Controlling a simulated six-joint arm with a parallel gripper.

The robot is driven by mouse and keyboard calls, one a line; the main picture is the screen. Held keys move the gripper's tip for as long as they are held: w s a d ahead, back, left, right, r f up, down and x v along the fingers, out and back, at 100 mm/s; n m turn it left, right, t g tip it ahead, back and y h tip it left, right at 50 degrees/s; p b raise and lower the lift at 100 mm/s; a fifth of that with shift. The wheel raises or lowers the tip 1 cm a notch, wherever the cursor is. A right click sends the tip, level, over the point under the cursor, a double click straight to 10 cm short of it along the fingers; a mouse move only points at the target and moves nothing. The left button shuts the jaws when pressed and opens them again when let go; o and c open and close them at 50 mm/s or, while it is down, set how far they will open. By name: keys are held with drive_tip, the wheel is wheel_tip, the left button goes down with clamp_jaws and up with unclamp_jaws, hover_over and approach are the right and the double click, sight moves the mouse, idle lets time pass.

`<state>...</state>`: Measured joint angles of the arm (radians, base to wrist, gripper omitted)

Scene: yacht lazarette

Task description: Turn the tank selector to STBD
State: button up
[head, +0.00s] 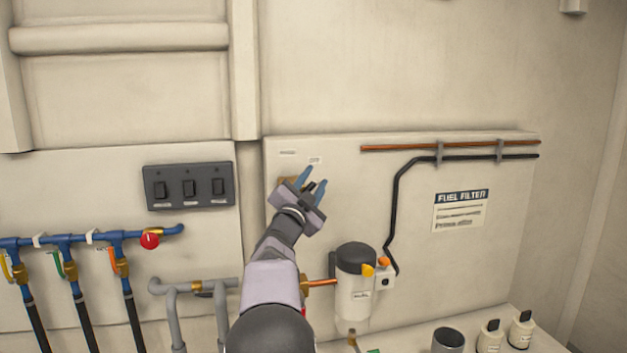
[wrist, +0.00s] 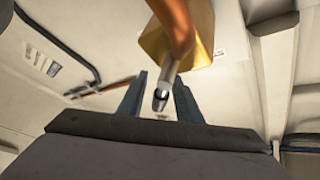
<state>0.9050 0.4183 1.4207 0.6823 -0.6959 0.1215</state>
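A grey metal stem with a dark, rounded tip (wrist: 160,98), which looks like the selector's lever, reaches down between my fingers. My gripper (head: 312,182) is open, its blue fingers spread either side of that tip in the wrist view (wrist: 158,100). I cannot tell whether either finger touches it. Small labels (head: 315,160) sit above; their text is unreadable.
A filter bowl (head: 352,295) with a black top stands below right of my gripper. A black hose (head: 392,210) and a copper pipe (head: 400,147) run along the panel. A switch panel (head: 189,186) and blue manifold (head: 75,240) are at left. Bottles (head: 490,337) stand at lower right.

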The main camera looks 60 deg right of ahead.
drive_tip(key=shift+c, duration=0.3)
clamp_jaws()
drive_tip(key=shift+a+f+n+b, duration=0.1)
drive_tip(key=shift+n+b, duration=0.2)
drive_tip(key=shift+b, duration=0.35)
drive_tip(key=shift+w+a+r+n+t+b, duration=0.45)
drive_tip(key=shift+n+t+b, duration=1.05)
drive_tip(key=shift+n+b, duration=0.65)
drive_tip(key=shift+w+a+r+n+t+b, duration=0.3)
drive_tip(key=shift+w+a+n+t+b, duration=0.25)
drive_tip(key=shift+n+t+b, duration=1.3)
drive_tip(key=shift+w+a+r+n+t+b, duration=0.45)
drive_tip(key=shift+n+t+b, duration=0.7)
drive_tip(key=shift+n+b, duration=1.3)
drive_tip(key=shift+w, duration=0.1)
